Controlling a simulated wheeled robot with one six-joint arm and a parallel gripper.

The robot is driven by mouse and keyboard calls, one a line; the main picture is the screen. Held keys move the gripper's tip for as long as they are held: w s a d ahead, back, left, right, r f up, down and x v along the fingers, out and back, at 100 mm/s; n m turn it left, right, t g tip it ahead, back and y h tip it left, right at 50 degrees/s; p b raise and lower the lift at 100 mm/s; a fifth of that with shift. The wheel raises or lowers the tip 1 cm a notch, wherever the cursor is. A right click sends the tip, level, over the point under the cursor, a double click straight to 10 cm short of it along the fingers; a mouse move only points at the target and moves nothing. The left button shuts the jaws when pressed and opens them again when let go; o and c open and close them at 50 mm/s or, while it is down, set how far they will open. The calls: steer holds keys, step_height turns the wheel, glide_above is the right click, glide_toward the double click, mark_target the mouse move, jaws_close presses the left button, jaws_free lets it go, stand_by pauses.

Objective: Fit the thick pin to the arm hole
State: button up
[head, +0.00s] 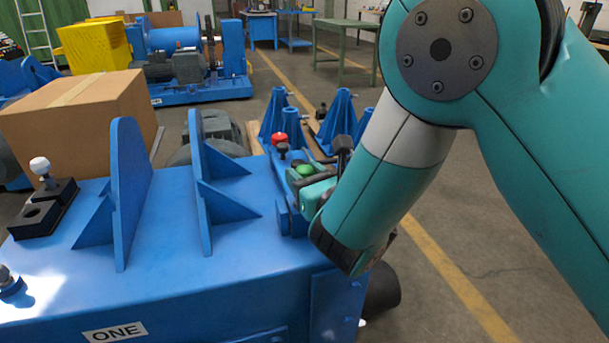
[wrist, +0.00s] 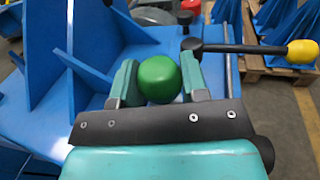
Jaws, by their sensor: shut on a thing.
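My gripper (head: 306,181) is at the right end of the blue machine bed, and its two teal fingers flank a green knob (head: 305,170). In the wrist view, the gripper (wrist: 159,82) is shut on this green knob (wrist: 159,79), which looks like the head of a pin. Any shank below it is hidden, so I cannot tell its thickness or whether it sits in a hole. A black arm (wrist: 240,48) with a yellow end knob (wrist: 303,53) lies just beyond the right finger. No hole in this arm is visible.
A red knob (head: 279,138) stands close behind my gripper. Upright blue plates (head: 128,190) rise to the left. A white-knobbed pin (head: 40,166) and a black block with a hole (head: 33,214) sit at far left. A cardboard box (head: 80,110) stands behind.

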steer(key=shift+f+b, duration=1.05)
steer(key=shift+f, duration=0.15)
steer(key=o, duration=1.2)
steer(key=shift+c, duration=0.2)
